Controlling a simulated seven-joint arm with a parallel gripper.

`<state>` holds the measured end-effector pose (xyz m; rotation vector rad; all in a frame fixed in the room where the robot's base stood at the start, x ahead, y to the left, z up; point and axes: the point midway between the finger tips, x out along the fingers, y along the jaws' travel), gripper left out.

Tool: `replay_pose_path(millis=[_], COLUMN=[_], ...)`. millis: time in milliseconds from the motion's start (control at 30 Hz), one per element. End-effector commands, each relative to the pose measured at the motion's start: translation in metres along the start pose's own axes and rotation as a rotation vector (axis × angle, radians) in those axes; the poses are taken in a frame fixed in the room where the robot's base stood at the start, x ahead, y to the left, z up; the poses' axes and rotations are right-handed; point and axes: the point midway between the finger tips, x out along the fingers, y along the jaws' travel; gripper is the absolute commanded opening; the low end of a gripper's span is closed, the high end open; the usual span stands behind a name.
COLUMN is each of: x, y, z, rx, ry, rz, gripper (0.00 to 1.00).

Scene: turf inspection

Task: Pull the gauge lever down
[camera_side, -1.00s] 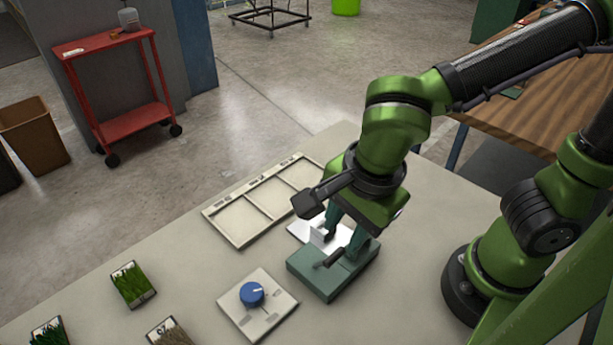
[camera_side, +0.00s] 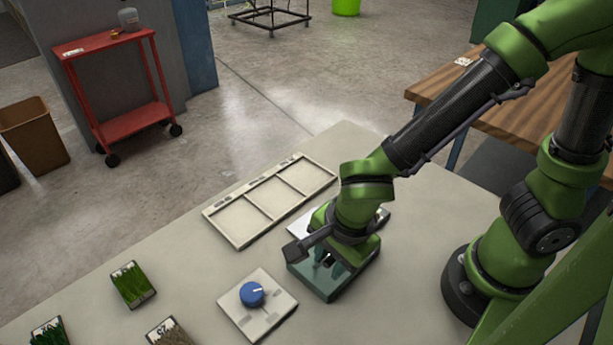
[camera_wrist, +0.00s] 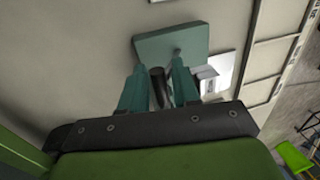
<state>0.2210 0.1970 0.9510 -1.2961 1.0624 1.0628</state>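The gauge is a teal block (camera_side: 312,280) on the table, below my gripper; it also shows in the wrist view (camera_wrist: 160,45). Its dark lever (camera_wrist: 158,85) stands between my two fingers in the wrist view. My gripper (camera_side: 331,264) is low over the gauge and hides much of its top in the side view. In the wrist view my gripper (camera_wrist: 158,66) has its teal fingers apart, one on each side of the lever, with narrow gaps visible. Whether either finger touches the lever I cannot tell.
A white plate (camera_wrist: 217,72) lies beside the gauge. A three-part tray (camera_side: 240,240) lies behind it. A panel (camera_side: 233,310) with a blue knob (camera_side: 251,293) is to the left, with grass samples (camera_side: 131,284) further left. Bare table lies between them.

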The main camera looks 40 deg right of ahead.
Motion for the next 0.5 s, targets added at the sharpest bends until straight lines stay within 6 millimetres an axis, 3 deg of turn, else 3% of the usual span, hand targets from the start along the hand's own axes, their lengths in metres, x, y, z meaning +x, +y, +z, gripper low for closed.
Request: replay_pose_path(millis=[33,167,500], x=[-0.0001,0.0,0.0003], y=[0.0004,0.0012,0.0028], z=[0.0,-0.0001,-0.0005], rx=[0.001,0.001,0.002], ry=[0.0,0.001,0.004], rz=[0.001,0.003,0.012], gripper=[0.21,0.01,0.0])
